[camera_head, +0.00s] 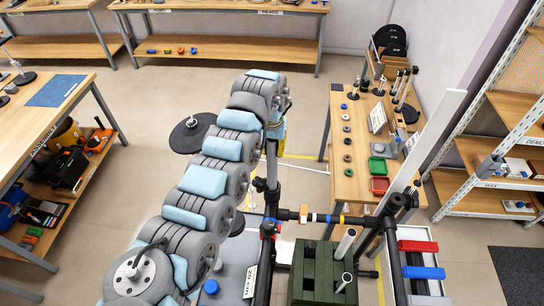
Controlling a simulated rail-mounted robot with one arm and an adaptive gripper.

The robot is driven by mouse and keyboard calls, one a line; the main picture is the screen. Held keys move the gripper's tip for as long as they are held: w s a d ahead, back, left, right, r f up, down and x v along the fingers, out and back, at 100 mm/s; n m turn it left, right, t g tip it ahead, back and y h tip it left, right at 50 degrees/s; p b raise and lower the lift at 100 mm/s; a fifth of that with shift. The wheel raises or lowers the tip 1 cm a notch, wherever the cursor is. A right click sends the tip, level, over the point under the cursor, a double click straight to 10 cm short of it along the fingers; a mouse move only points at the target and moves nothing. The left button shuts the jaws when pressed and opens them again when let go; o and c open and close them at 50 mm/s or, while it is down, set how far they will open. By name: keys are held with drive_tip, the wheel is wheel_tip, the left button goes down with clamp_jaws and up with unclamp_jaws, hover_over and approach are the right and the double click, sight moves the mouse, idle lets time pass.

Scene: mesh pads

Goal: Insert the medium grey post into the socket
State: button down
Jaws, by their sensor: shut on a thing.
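My padded grey and light blue arm rises from the lower left to its wrist near the top middle. My gripper does not show; it seems hidden behind or below the wrist, so what it holds cannot be seen. A dark green block (307,281) at the bottom middle has pale grey cylinders standing at it: a rear cylinder (345,244) and a front cylinder (343,283). I cannot tell whether either is the medium grey post. No socket can be made out for certain.
A black pole frame with a crossbar (345,220) stands close right of my arm. A shelf rack (500,110) stands far right. Open floor lies left of my arm.

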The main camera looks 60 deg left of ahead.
drive_tip(key=shift+f+p, duration=0.4)
drive_tip(key=shift+f, duration=1.5)
drive_tip(key=c, duration=0.8)
unclamp_jaws()
drive_tip(key=shift+f, duration=0.15)
wheel_tip(320, 180, up, 12)
drive_tip(key=shift+s+d+r+b, duration=0.1)
drive_tip(key=shift+s+r+b, duration=0.1)
drive_tip(key=shift+b, duration=1)
drive_tip(key=shift+w, duration=0.15)
